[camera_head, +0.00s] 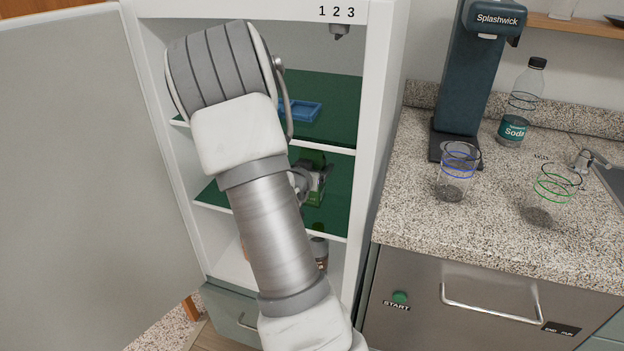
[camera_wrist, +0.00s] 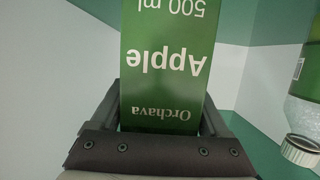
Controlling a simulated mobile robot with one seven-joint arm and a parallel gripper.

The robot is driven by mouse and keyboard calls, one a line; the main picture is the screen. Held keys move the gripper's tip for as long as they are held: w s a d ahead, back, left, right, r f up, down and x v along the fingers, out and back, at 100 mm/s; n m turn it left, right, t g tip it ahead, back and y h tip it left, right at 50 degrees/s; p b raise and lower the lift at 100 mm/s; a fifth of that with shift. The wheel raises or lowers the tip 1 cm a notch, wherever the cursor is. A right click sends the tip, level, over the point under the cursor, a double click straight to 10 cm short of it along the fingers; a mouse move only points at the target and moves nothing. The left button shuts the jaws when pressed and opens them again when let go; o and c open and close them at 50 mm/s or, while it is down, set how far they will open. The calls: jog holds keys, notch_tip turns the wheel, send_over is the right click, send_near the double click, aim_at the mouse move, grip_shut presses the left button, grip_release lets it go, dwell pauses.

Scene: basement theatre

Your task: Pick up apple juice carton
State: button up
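The apple juice carton (camera_wrist: 165,65) is green with white lettering, "Apple", "Orchava" and "500 ml", which reads upside down in the wrist view. My gripper (camera_wrist: 162,100) has one finger along each side of it, and both fingers look pressed to its sides. In the head view the carton (camera_head: 314,188) is on or just over the middle green shelf of the open fridge. My gripper (camera_head: 302,180) is beside it there, partly hidden by my arm. I cannot tell whether the carton's base touches the shelf.
A bottle with a pale cap (camera_wrist: 301,150) stands close on the right in the wrist view. A blue tray (camera_head: 300,110) lies on the shelf above. The open fridge door (camera_head: 80,170) is at left, and the fridge's right wall (camera_head: 365,150) borders the counter (camera_head: 415,210).

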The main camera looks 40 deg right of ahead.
grip_shut()
jog(key=shift+r, duration=0.2)
jog(key=shift+r, duration=0.25)
notch_tip(320, 180, up, 3)
jog(key=shift+r+p, duration=0.1)
jog(key=shift+p, duration=0.75)
jog(key=p, duration=1.2)
send_near(315, 152)
jog(key=s+a+f, duration=0.1)
jog(key=a+f, duration=0.4)
jog(key=shift+s+f, duration=0.2)
jog(key=shift+s, duration=0.05)
